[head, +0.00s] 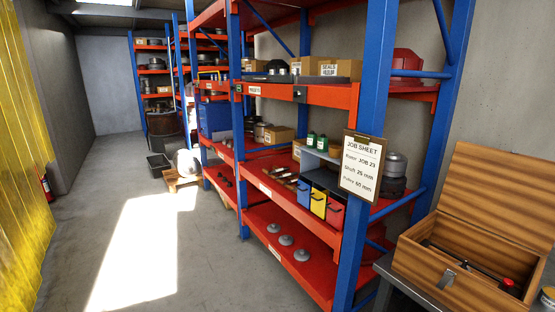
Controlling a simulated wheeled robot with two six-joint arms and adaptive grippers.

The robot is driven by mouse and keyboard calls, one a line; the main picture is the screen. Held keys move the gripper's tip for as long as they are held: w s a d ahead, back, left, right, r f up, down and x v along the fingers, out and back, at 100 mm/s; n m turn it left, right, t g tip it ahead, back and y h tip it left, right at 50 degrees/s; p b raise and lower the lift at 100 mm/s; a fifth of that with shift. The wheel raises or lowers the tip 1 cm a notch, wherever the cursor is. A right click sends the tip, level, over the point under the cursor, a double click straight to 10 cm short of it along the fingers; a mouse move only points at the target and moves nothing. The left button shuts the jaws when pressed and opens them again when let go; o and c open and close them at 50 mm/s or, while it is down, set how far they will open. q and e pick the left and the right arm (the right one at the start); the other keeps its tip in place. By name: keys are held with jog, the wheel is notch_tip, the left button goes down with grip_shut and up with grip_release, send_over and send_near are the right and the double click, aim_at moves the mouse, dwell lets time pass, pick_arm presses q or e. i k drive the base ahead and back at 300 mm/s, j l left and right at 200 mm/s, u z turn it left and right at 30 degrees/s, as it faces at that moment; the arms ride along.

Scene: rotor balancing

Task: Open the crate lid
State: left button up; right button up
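A wooden crate (418,262) stands on a grey bench at the lower right of the head view. Its wooden lid (497,190) is raised and stands up at the back of the crate, so the inside shows. A dark rod-like item and a red-ended item (508,285) lie inside. A grey latch piece (446,279) is on the crate's front wall. Neither of my grippers is in view.
A blue and red shelf rack (300,93) runs along the right, with a job sheet (362,165) on its near post. The grey bench (388,268) sits close beside it. A yellow strip curtain (22,170) hangs at left. The floor between is clear.

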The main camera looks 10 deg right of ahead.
aim_at(511, 195)
jog(key=l, duration=0.8)
jog(key=i+l, duration=0.1)
jog(key=l, duration=0.75)
